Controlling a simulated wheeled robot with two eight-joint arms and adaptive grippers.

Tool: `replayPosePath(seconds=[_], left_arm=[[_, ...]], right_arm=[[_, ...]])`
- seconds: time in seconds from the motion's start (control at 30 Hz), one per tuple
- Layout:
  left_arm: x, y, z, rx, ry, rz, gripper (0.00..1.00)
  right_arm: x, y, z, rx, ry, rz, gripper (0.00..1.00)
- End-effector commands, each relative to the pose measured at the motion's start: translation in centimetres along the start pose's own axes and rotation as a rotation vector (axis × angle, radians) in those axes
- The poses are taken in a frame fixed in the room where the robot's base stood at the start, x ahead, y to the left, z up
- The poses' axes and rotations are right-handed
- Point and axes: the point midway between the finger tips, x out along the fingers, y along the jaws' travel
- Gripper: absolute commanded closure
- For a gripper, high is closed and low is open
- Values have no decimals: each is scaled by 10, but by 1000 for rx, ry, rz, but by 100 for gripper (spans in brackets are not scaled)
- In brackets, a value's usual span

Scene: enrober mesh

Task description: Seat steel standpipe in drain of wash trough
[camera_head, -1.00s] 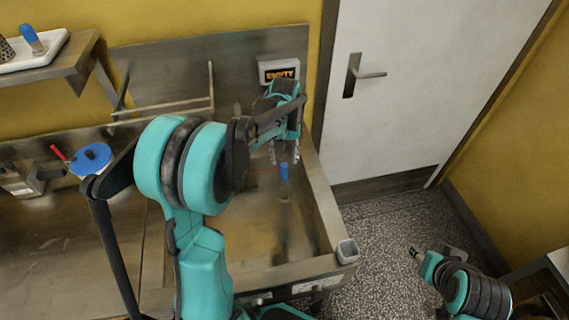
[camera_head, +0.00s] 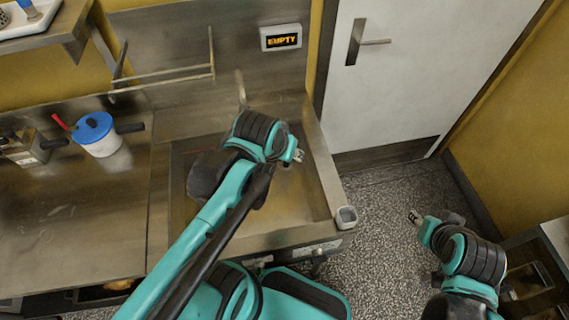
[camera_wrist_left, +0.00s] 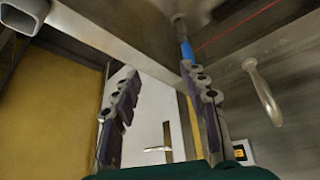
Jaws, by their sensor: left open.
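The steel standpipe with a blue sleeve (camera_wrist_left: 186,48) shows in the left wrist view, just beyond the tip of the right-hand finger. It is hidden behind my arm in the head view. My left gripper (camera_head: 298,156) is over the right part of the wash trough (camera_head: 322,172). Its two fingers (camera_wrist_left: 162,100) are spread wide in the left wrist view, with nothing held between them. I cannot tell whether the pipe touches a finger. The drain is hidden in the head view. My right gripper (camera_head: 415,218) is right of the trough, above the floor, too small to read.
A display reading EMPTY (camera_head: 281,37) is on the back panel. A curved tap (camera_head: 241,88) stands at the trough's back. A blue-lidded pot (camera_head: 98,136) stands on the left counter. A door (camera_head: 420,80) is at right.

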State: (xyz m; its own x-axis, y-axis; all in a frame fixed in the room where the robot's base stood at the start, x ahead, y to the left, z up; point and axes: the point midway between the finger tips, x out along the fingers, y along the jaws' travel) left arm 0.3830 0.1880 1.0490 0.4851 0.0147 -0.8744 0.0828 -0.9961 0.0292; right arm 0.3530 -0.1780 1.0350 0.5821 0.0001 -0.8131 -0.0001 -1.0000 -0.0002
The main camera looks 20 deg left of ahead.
Motion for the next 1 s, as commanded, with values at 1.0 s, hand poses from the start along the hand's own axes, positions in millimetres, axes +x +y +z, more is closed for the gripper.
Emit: replayPosePath(seconds=[1.0], left_arm=[[-3,7,34,86,114,20,56]], right_arm=[[0,0,0,0,0,0,60]])
